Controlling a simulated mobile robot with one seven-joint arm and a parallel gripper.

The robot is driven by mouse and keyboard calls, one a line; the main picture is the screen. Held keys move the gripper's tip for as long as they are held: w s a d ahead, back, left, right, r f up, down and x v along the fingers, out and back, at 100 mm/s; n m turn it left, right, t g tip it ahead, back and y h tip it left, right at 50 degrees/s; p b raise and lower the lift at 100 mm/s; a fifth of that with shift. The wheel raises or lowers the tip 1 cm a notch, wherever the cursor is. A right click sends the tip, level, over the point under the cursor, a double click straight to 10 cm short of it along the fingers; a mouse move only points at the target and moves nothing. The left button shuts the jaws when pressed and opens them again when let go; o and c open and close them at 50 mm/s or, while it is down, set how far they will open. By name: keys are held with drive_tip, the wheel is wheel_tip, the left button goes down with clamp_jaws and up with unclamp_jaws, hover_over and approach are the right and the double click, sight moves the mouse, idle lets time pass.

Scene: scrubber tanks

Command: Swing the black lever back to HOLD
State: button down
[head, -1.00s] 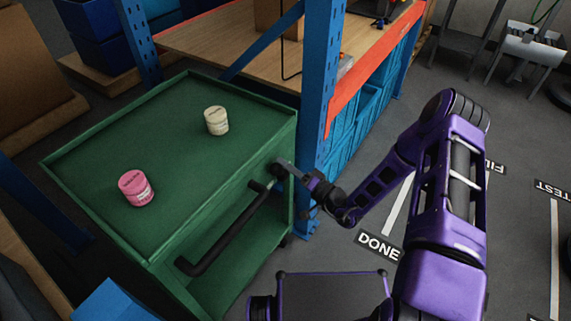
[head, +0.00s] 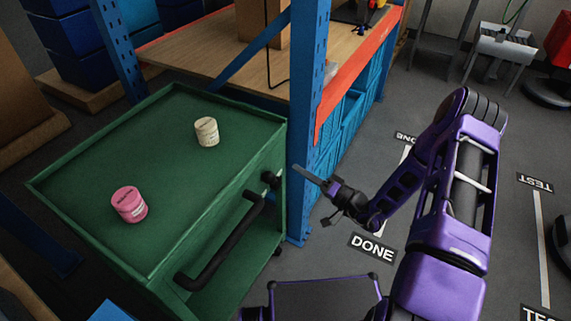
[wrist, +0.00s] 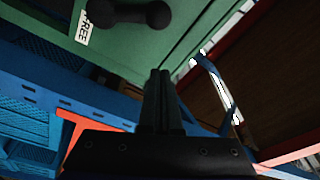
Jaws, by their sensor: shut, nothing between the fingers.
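The black lever (head: 270,181) is a small dark piece on the end of the green cart (head: 160,225), near its right corner. In the wrist view the lever (wrist: 130,13) lies across the green panel at the top, with a white FREE label (wrist: 83,27) beside its left end. No HOLD label is visible. My gripper (head: 302,172) is just right of the lever, apart from it, in front of the blue post. In the wrist view my gripper (wrist: 159,78) has its fingers together and empty, below the lever.
A blue rack post (head: 308,120) stands close behind my gripper. A black push handle (head: 222,245) juts from the cart's end. A pink tub (head: 129,205) and a cream tub (head: 206,131) stand on the cart. Open floor lies around the DONE marking (head: 372,248).

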drive_tip(key=shift+v, duration=1.5)
